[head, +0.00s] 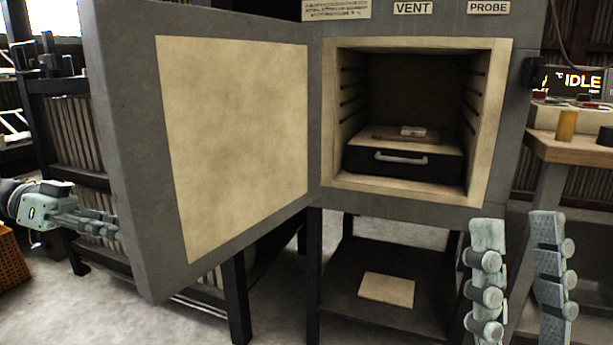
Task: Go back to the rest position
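My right gripper (518,222) points up at the lower right, in front of the furnace. Its two fingers are wide apart with nothing between them. My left gripper (112,230) comes in from the left, and its fingers reach towards the outer edge of the open furnace door (235,130). Its fingers are seen side-on and overlap, so their gap does not show. Whether they touch the door is also unclear.
The grey furnace has an open, cream-lined chamber (335,120). Inside sits a dark box (360,160) with a pale handle (402,158) and a small light block (413,131) on top. A low shelf (340,275) is below. A wooden bench (570,150) stands at right.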

